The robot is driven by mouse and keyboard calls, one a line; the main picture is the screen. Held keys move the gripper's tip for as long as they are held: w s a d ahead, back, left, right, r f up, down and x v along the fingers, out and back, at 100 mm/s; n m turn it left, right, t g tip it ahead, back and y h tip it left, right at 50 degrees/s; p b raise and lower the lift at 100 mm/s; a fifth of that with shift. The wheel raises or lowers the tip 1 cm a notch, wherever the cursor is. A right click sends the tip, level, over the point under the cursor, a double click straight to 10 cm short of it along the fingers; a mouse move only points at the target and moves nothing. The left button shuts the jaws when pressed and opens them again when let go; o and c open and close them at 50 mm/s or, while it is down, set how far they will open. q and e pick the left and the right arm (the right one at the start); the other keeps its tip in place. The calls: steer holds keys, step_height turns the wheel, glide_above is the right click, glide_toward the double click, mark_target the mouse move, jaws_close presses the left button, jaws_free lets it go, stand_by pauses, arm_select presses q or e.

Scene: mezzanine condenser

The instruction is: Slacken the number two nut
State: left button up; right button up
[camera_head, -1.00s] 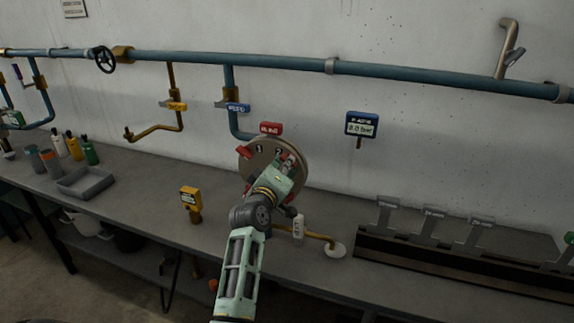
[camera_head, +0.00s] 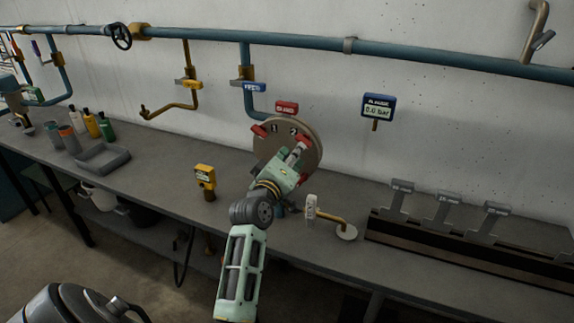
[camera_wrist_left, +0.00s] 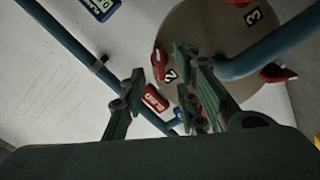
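The round tan plate (camera_head: 268,150) has red winged nuts and numbers around its face. The number two nut (camera_wrist_left: 158,64) is the red one beside the "2" (camera_wrist_left: 170,76); it also shows in the head view (camera_head: 304,140). My left gripper (camera_head: 296,160) is in front of the plate's right half and hides part of it. In the left wrist view its fingers (camera_wrist_left: 160,82) stand apart with the number two nut showing in the gap. I cannot tell whether they touch it. My right gripper is not in view.
A red tag (camera_head: 287,107) sits above the plate, and a blue gauge (camera_head: 378,106) reading 0.0 bar is to its right. Grey brackets (camera_head: 443,207) stand at right.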

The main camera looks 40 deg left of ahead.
arm_select(q)
steer(key=v, duration=0.6)
steer(key=shift+s, duration=0.15)
steer(key=shift+d, duration=0.15)
